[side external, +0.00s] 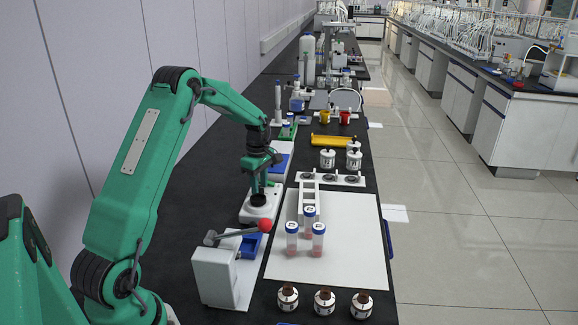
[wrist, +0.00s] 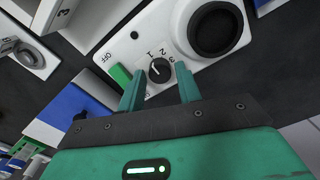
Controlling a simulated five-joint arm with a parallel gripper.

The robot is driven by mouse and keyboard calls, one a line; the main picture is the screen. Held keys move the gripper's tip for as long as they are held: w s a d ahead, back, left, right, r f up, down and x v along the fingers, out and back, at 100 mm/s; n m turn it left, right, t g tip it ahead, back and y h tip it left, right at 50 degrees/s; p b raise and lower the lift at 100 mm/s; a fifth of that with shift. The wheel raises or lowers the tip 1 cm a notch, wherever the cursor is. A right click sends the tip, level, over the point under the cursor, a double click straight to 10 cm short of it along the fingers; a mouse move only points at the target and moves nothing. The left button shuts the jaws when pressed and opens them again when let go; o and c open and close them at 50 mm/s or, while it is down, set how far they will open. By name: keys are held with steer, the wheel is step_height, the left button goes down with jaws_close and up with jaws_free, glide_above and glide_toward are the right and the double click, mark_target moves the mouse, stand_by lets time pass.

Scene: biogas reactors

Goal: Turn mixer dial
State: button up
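The mixer is a white unit (side external: 246,213) under my arm's end in the side view. In the wrist view its white panel (wrist: 178,68) carries a black dial (wrist: 159,70) with a white pointer mark, ringed by the labels OFF, 1, 2 and 3. The mark points to the upper left of the picture; its exact setting is hard to read. My gripper (wrist: 159,77) is open, with one green finger on each side of the dial. I cannot tell whether either finger touches it. In the side view my gripper (side external: 258,190) points down at the mixer, hiding the dial.
A green switch (wrist: 120,76) sits beside the dial, and a round black cup (wrist: 214,32) is on the same unit. A device with a red-knobbed lever (side external: 265,225) stands in front. Capped tubes (side external: 291,238) stand on a white mat (side external: 345,265) to the right.

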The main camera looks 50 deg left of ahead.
steer(key=shift+f, duration=0.25)
steer(key=c, duration=0.7)
